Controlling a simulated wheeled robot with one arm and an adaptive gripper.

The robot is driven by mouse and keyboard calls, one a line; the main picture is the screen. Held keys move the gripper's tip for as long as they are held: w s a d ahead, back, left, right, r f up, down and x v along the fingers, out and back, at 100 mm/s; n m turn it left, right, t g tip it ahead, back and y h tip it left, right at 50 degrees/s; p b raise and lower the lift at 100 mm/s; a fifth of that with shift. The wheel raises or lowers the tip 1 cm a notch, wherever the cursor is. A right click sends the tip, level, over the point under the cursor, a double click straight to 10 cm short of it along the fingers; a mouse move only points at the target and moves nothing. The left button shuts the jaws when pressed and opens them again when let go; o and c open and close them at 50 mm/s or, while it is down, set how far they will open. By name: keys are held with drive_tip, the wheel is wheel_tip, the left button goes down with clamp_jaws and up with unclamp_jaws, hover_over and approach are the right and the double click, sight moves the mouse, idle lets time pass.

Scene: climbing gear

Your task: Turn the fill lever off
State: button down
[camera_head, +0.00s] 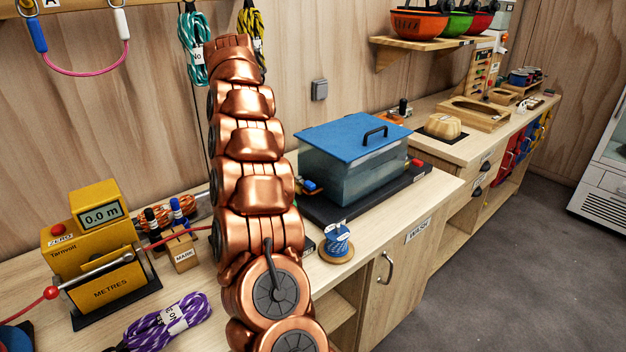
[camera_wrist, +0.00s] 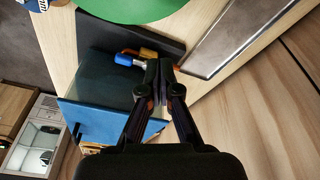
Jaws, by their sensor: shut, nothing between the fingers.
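The wash tank (camera_head: 350,170) is a clear box with a blue lid (camera_head: 352,132) on a dark base, on the bench right of my arm. A small blue-handled lever (camera_head: 312,187) with a brass-coloured body sits at its near left end; I take it as the fill lever. In the wrist view the blue handle (camera_wrist: 124,60) lies just left of my fingertips, with the orange-yellow body (camera_wrist: 148,54) right behind them. My gripper (camera_wrist: 158,72) is shut and empty. I cannot tell whether it touches the lever. In the head view my arm hides the gripper.
A red fitting (camera_head: 415,163) is at the tank's right end. A blue spool (camera_head: 338,241) stands at the bench's front edge. A yellow rope meter (camera_head: 98,255) and a purple rope coil (camera_head: 168,321) lie left of my arm. A wooden wall rises behind the bench.

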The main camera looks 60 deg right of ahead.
sight(305, 183)
drive_tip(key=s+d+f+m, duration=0.1)
drive_tip(key=s+d+m, duration=0.1)
drive_tip(key=d, duration=0.4)
drive_tip(key=s+d+f+m+g+h+b, duration=0.1)
drive_tip(key=s+d+f+m, duration=0.1)
drive_tip(key=d, duration=0.3)
drive_tip(key=shift+s+d+f+m, duration=0.25)
drive_tip(key=shift+s+d+m, duration=0.15)
drive_tip(key=shift+s+m, duration=0.4)
drive_tip(key=shift+s+f, duration=0.1)
drive_tip(key=shift+x, duration=1.15)
drive_tip(key=shift+p+x, duration=0.65)
drive_tip(key=shift+x, duration=3.1)
